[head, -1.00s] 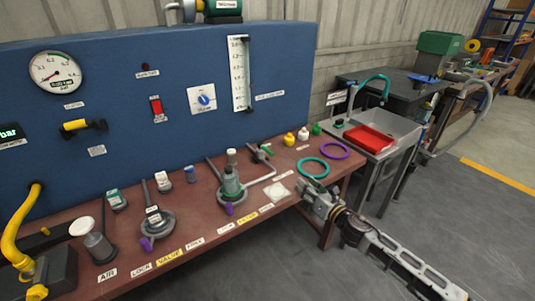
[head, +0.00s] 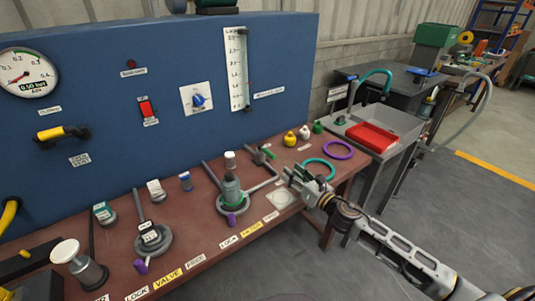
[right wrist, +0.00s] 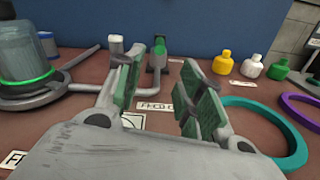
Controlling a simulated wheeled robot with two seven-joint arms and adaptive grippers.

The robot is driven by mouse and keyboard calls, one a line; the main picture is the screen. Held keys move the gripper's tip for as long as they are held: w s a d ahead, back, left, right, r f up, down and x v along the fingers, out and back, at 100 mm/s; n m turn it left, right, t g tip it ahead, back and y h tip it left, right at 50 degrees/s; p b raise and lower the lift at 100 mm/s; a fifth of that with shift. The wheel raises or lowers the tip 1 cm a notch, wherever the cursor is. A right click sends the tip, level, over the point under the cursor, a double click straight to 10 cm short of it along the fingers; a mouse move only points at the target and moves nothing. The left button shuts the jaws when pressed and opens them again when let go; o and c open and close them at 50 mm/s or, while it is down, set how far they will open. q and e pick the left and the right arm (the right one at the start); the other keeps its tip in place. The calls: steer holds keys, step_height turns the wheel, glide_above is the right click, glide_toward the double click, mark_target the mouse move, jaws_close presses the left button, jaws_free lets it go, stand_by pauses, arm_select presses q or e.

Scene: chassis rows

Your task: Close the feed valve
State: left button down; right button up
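My left gripper is out of view.
The vessel (head: 231,190) stands left of my right gripper, with a pipe running right from it. Teal (head: 318,169) and purple (head: 338,150) rings lie to the right. Small yellow, white and green bottles (head: 290,138) stand behind. The blue panel (head: 110,80) bounds the back.

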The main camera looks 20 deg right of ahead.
mark_target(274, 156)
steer(key=shift+s, duration=0.1)
steer(key=shift+w, duration=0.25)
steer(key=shift+x, duration=2)
steer(key=shift+p+x, duration=0.3)
steer(key=shift+x, duration=4.3)
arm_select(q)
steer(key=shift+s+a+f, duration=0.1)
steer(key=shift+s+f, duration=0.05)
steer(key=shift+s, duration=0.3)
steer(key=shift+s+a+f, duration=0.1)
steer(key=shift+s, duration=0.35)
arm_select(e)
steer(key=shift+a, duration=0.1)
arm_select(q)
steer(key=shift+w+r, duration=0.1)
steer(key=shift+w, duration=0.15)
